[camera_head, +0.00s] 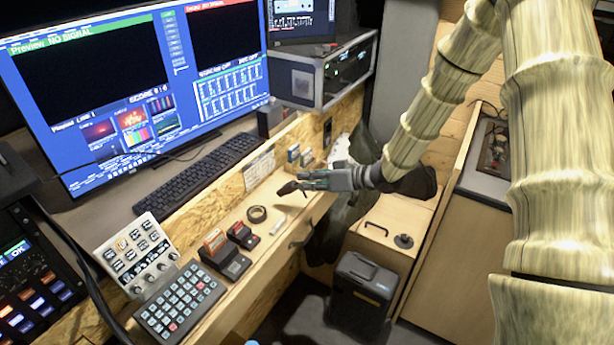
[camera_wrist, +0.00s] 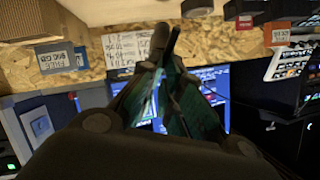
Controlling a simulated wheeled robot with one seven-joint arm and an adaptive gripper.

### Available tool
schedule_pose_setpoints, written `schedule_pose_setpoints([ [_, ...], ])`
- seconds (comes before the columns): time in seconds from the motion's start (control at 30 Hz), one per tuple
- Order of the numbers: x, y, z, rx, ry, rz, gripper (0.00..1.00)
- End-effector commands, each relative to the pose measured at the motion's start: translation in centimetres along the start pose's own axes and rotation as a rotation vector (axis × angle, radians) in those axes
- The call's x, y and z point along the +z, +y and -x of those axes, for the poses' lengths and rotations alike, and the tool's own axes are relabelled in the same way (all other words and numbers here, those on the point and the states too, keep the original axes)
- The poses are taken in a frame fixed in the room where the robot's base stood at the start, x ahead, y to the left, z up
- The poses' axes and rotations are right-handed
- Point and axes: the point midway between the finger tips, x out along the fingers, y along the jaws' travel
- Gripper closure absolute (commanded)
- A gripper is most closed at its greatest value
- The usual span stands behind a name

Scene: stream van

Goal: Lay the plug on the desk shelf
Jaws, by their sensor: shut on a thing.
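My gripper (camera_head: 302,183) is over the far part of the pale wooden desk shelf (camera_head: 292,213). It is shut on a small dark thing, which looks like the plug (camera_head: 287,188), sticking out to the left of the fingertips. In the wrist view the greenish fingers of my gripper (camera_wrist: 162,70) come together, with the dark plug (camera_wrist: 160,38) at their tips. The fingers partly hide it, and its exact shape is unclear. The plug appears above the shelf; how high I cannot tell.
Small blue-grey boxes (camera_head: 300,155) stand by the chipboard upright. A keyboard (camera_head: 196,178) and monitor (camera_head: 130,90) are behind.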

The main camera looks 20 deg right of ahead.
Motion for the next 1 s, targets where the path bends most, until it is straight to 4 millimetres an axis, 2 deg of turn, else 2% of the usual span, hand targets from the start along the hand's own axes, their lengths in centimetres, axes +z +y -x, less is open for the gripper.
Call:
schedule_pose_setpoints([
  [0.2, -1.9, 3.4, -1.4, 0.0, 0.0, 0.002, 1.0],
  [0.43, -2.6, 5.0, -2.1, 0.0, 0.0, 0.0, 1.0],
  [1.0, 0.4, 6.4, -3.4, 0.0, 0.001, -0.001, 1.0],
])
